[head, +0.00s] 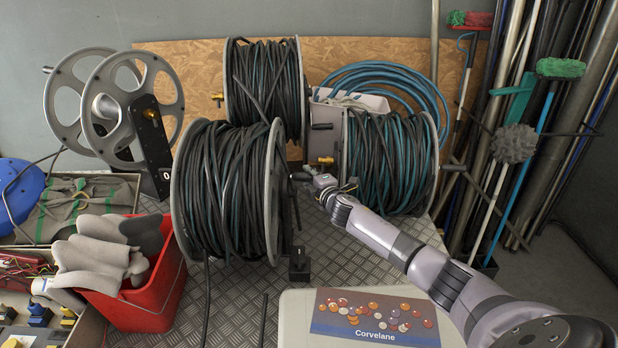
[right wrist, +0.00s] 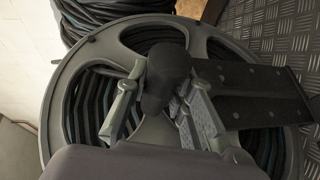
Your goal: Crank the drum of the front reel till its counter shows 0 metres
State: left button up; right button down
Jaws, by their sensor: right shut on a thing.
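The front reel (head: 225,190) stands on the metal plate, its drum thickly wound with black and teal hose. Its grey side disc also shows in the right wrist view (right wrist: 58,110). My right gripper (head: 306,178) is at the right side of this reel. In the right wrist view the gripper (right wrist: 160,100) is shut on the black crank handle (right wrist: 168,68), with a finger on each side. A small black box (head: 299,265), perhaps the counter, sits low at the reel's right; I cannot read its figure. My left gripper is not in view.
A wound reel (head: 265,85) stands behind and another (head: 390,160) at the right. An empty reel (head: 108,105) at the left shows 0. A red bin (head: 150,300) with gloves and a Corvelane box (head: 375,318) stand in front. Poles and brushes lean at the right.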

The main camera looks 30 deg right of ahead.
jog(key=shift+r, duration=0.2)
jog(key=c, duration=1.4)
grip_release()
jog(key=shift+f, duration=0.1)
jog(key=shift+o, duration=0.2)
jog(key=v, duration=1.2)
